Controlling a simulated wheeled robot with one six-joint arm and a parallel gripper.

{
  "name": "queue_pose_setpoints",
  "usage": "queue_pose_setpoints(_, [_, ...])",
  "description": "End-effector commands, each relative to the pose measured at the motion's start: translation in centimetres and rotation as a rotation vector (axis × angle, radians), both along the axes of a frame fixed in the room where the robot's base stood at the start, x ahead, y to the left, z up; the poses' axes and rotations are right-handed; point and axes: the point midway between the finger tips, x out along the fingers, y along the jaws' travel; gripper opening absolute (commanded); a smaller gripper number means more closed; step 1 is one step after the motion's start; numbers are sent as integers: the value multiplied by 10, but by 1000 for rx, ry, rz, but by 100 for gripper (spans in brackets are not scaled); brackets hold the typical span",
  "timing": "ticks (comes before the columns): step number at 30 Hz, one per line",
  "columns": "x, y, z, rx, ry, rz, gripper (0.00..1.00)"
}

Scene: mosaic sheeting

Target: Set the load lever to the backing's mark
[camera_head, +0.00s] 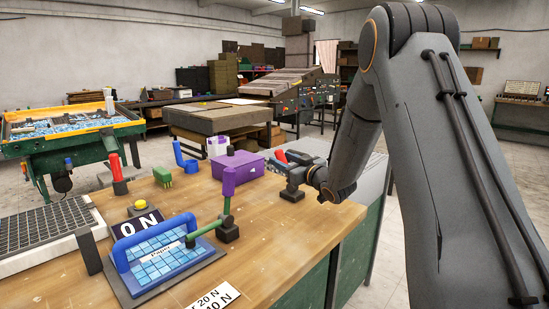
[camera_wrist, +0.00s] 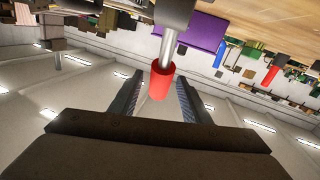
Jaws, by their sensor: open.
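A lever with a red grip (camera_wrist: 162,80) on a grey rod stands between the fingers of my gripper (camera_wrist: 160,92) in the wrist view. The fingers are open, with a gap on each side of the grip. In the head view my gripper (camera_head: 288,167) is at the bench's far right, and the red grip (camera_head: 281,156) shows partly behind it. The lever's base scale is hidden. A display (camera_head: 137,222) reads 0 N. A blue-tiled sheet (camera_head: 160,258) carries a label (camera_head: 160,249) reading "Paper". A front card (camera_head: 213,296) shows 20 N and 10 N, its words cut off.
A purple box (camera_head: 237,165) stands left of my gripper. A green arm with a purple head (camera_head: 228,183) rises beside the tiled sheet. Another red-handled lever (camera_head: 118,172), a yellow button (camera_head: 141,204) and a grid tray (camera_head: 45,232) are further left. The bench's right front is clear.

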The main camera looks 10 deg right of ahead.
Motion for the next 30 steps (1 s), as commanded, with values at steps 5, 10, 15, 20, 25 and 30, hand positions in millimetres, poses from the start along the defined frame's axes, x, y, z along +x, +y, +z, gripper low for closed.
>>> queue_pose_setpoints(5, [26,12,1,-1,0,1,43])
queue_pose_setpoints(10, [44,19,0,-1,1,0,43])
queue_pose_setpoints(15, [51,22,0,-1,3,-2,43])
queue_pose_setpoints(20, [52,22,0,-1,3,-2,43])
queue_pose_setpoints(25, [52,22,0,-1,3,-2,26])
queue_pose_setpoints(30, [52,22,0,-1,3,-2,0])
